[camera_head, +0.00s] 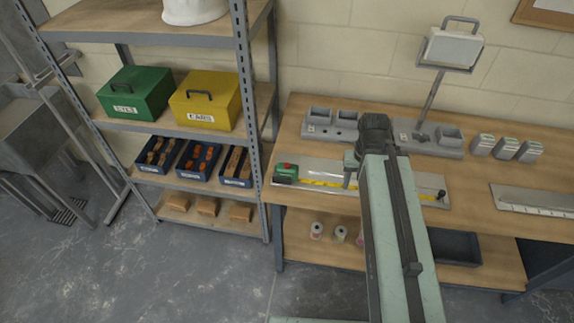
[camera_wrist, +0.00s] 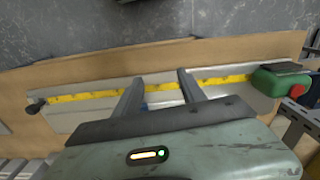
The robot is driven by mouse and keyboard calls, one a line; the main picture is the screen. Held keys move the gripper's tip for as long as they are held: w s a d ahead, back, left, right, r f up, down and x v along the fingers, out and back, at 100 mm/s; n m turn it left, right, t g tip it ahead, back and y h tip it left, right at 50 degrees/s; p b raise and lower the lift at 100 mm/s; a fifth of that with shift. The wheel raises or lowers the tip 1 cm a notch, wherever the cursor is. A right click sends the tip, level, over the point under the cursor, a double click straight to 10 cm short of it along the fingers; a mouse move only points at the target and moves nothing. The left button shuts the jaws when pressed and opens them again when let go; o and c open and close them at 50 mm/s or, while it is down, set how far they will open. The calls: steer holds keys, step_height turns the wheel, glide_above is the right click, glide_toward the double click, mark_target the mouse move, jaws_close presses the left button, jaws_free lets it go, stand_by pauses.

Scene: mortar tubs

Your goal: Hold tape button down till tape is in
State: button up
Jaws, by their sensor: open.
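A green tape measure (camera_head: 286,172) with a red button on its case sits at the left end of a grey board (camera_head: 305,206) on the bench. Its yellow tape (camera_head: 325,184) is out along the board and reaches a dark knob (camera_head: 440,195) at the right end. In the wrist view the green case (camera_wrist: 275,82) is at the right, and the red button (camera_wrist: 298,90) shows on it. My gripper (camera_wrist: 154,82) is open and empty over the middle of the yellow tape (camera_wrist: 85,96), apart from the case. In the head view my arm hides part of the tape.
The wooden bench (camera_head: 480,173) holds grey trays (camera_head: 345,119) behind the board, several small grey boxes (camera_head: 505,148) and a metal strip (camera_head: 532,200) at right. A shelf rack (camera_head: 254,130) with a green box (camera_head: 135,92) and a yellow box (camera_head: 207,100) stands close at left.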

jaws_close()
stand_by(1.6)
